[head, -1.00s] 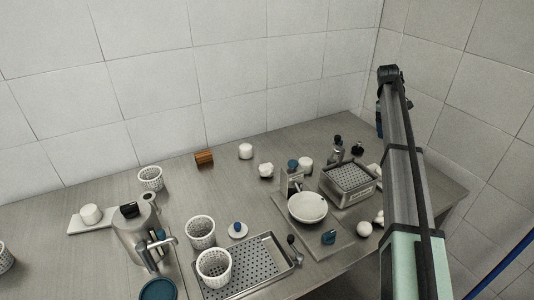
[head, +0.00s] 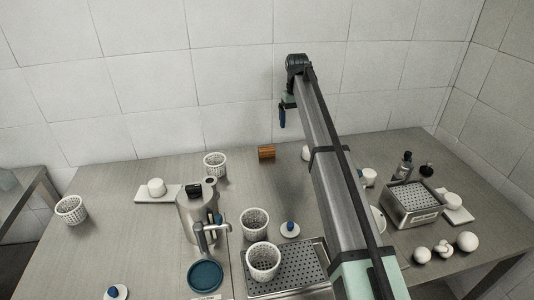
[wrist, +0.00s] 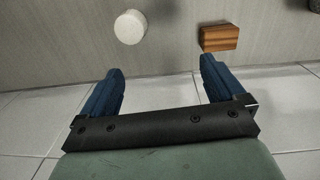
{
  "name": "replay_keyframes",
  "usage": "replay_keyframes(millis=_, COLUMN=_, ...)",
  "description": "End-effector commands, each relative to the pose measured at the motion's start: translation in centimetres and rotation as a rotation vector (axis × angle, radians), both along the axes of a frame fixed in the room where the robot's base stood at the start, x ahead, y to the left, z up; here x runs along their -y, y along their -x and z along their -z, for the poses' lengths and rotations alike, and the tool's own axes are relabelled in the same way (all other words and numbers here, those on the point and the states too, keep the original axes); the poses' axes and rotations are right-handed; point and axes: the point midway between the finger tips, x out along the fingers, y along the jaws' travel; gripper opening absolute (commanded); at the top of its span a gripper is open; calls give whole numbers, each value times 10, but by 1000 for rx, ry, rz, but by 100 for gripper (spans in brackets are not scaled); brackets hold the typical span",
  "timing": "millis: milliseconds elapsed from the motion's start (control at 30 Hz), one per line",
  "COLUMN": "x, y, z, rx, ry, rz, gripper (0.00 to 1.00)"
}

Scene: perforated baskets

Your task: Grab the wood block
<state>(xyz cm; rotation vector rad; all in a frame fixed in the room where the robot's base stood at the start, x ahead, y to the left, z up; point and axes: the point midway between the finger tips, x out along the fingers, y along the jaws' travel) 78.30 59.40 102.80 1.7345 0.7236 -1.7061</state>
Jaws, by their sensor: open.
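The wood block (head: 266,152) is a small brown block with striped grain. It sits on the grey table near its back edge, by the tiled wall. In the wrist view the wood block (wrist: 219,38) lies beyond the tip of the right-hand finger. My gripper (head: 282,117) hangs from the arm above and a little to the right of the block in the head view. In the wrist view my gripper (wrist: 160,72) has its two blue fingers spread wide with nothing between them. It is apart from the block.
A white round object (wrist: 130,27) stands beside the block; in the head view my arm partly covers it (head: 305,152). White perforated baskets (head: 215,164), a metal pot (head: 197,215), a perforated tray (head: 290,268) and a metal box (head: 411,205) stand nearer.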

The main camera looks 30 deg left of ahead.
Motion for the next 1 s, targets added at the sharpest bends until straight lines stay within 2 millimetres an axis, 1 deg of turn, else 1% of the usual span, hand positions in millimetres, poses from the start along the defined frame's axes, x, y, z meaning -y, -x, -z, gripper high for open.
replay_keyframes(millis=33, x=-22, y=16, z=-2, rx=-5, ry=-6, rz=-3, gripper=96)
replay_keyframes(millis=100, x=-43, y=35, z=-3, rx=-13, ry=-14, rz=2, gripper=96)
replay_keyframes(millis=200, x=-65, y=54, z=-5, rx=-21, ry=-21, rz=8, gripper=96)
replay_keyframes(millis=300, x=-76, y=64, z=-5, rx=-26, ry=-25, rz=11, gripper=96)
replay_keyframes(millis=433, x=-80, y=69, z=-1, rx=-29, ry=-26, rz=13, gripper=96)
replay_keyframes(millis=567, x=-80, y=69, z=11, rx=-30, ry=-25, rz=13, gripper=96)
replay_keyframes(millis=667, x=-79, y=69, z=26, rx=-28, ry=-25, rz=13, gripper=96)
replay_keyframes(millis=900, x=-79, y=68, z=67, rx=-29, ry=-25, rz=12, gripper=96)
replay_keyframes(millis=1000, x=-80, y=68, z=77, rx=-28, ry=-25, rz=12, gripper=96)
